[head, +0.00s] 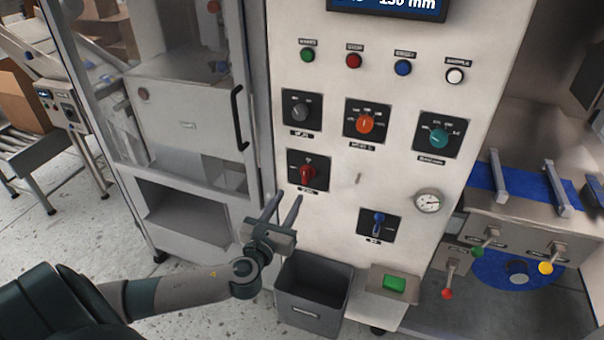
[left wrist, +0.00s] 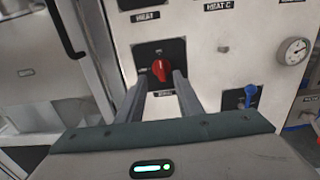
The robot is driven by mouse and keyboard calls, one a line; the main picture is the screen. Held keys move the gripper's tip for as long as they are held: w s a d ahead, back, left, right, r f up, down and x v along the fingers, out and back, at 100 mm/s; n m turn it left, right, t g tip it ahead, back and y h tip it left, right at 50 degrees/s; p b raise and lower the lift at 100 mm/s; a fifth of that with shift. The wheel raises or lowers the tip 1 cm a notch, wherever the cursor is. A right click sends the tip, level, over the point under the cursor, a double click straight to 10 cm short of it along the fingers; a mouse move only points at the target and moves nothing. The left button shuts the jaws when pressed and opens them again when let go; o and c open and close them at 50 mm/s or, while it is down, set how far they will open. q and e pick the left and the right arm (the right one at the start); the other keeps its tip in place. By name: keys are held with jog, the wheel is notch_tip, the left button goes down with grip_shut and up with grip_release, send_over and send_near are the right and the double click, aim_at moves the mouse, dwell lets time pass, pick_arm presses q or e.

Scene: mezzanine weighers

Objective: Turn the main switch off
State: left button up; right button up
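The red rotary switch (head: 307,173) sits on a black square plate at the lower left of the white control panel (head: 358,178). Its label is too small to read surely. In the left wrist view the red knob (left wrist: 160,70) shows just beyond and between my fingertips. My left gripper (head: 284,204) is open and empty, its two fingers pointing up toward the panel just below and left of the red switch. In the left wrist view the left gripper (left wrist: 158,86) appears lined up below the knob, with no clear contact. My right gripper is not in view.
Black (head: 301,111), orange (head: 365,124) and teal (head: 438,136) knobs are above; a blue lever switch (head: 378,222) and gauge (head: 428,202) are lower right. A grey bin (head: 313,292) stands below. The glazed cabinet's black handle (head: 239,117) is at left.

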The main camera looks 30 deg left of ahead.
aim_at(304, 172)
pick_arm(q)
jog(key=p+x, duration=0.2)
jog(key=x, duration=0.9)
jog(key=shift+w, duration=0.1)
grip_shut()
